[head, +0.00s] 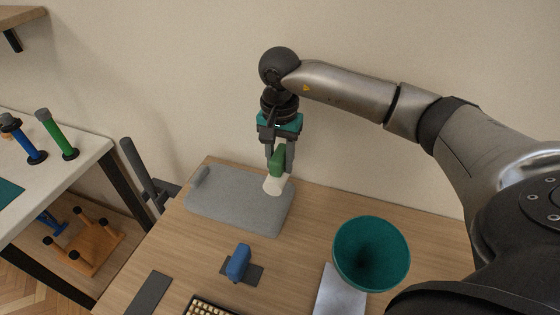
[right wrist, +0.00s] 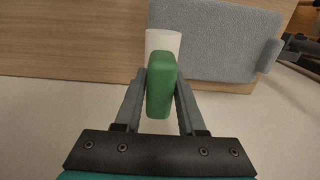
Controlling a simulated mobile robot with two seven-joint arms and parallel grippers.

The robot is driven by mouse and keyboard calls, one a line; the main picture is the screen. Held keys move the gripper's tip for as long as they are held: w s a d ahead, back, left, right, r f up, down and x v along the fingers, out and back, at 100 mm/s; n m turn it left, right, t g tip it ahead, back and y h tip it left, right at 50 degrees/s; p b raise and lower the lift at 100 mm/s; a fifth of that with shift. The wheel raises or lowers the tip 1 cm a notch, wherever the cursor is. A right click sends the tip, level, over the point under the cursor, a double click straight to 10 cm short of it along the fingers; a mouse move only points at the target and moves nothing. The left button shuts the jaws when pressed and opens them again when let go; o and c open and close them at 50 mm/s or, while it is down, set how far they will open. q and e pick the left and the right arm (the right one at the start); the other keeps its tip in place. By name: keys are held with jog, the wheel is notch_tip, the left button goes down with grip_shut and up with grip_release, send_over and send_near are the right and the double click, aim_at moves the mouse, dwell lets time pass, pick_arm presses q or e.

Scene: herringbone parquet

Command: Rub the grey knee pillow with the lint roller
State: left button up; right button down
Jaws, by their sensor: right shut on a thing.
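The grey knee pillow (head: 232,200) lies flat on the wooden desk near the wall in the head view, and part of it shows at the top of the right wrist view (right wrist: 215,38). My right gripper (head: 279,160) points down over the pillow's right end and is shut on the green handle of the lint roller (head: 277,160). The white roller head (head: 273,186) is lowest, at or just above the pillow's right edge; I cannot tell if it touches. In the right wrist view the lint roller (right wrist: 160,85) sits between both fingers. My left gripper is not in view.
A teal bowl-shaped thing (head: 371,254) stands at the desk's right, by a silver slab (head: 338,292). A white table (head: 60,165) stands left.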

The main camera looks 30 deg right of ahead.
jog(key=shift+r+p, duration=0.5)
jog(key=shift+r, duration=0.55)
jog(key=c, duration=1.1)
grip_release()
grip_shut()
